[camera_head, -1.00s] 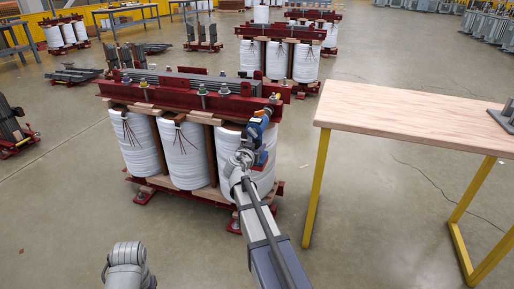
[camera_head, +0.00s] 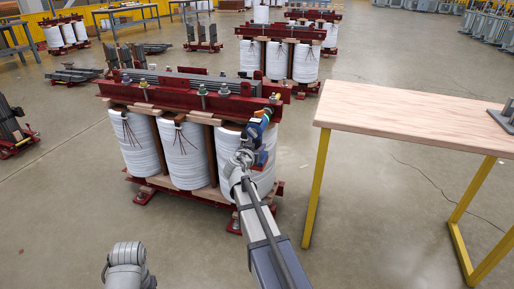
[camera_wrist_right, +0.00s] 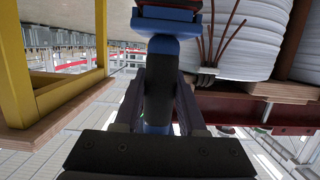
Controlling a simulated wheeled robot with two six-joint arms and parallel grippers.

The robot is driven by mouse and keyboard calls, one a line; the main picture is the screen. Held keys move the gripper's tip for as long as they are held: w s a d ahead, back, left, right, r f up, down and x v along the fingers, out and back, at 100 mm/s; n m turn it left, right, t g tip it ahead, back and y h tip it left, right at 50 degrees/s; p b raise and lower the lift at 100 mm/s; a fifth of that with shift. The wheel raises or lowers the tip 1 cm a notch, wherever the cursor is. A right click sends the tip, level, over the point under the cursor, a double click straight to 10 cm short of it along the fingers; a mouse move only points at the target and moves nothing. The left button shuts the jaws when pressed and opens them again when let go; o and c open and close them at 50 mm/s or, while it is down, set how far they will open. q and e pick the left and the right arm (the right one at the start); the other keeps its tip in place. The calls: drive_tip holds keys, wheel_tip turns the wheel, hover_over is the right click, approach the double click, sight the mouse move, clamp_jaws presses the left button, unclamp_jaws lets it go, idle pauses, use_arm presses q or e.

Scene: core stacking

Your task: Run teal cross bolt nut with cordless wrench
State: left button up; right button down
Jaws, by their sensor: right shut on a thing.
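The blue and black cordless wrench (camera_head: 262,126) is held by my right gripper (camera_head: 246,153) at the right end of the transformer core's red top beam (camera_head: 178,98). Its nose is up at the beam's end, close to a small greenish fitting (camera_head: 274,98); whether they touch cannot be told. In the right wrist view my gripper's fingers (camera_wrist_right: 160,108) are shut around the dark wrench handle (camera_wrist_right: 162,75), with the blue base (camera_wrist_right: 168,28) above. Other nuts (camera_head: 202,89) stand along the beam; which is teal is too small to tell. My left gripper is out of view.
White coils (camera_head: 136,143) hang beneath the beam on a red base. A wooden-topped table with yellow legs (camera_head: 400,118) stands close on the right. More cores (camera_head: 280,58) stand behind. The floor in front is open.

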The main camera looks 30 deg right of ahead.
idle(0.3)
drive_tip(key=shift+s+a, duration=1.95)
drive_tip(key=shift+a, duration=0.3)
drive_tip(key=s+a, duration=0.3)
drive_tip(key=shift+s+a, duration=0.1)
drive_tip(key=shift+a, duration=0.3)
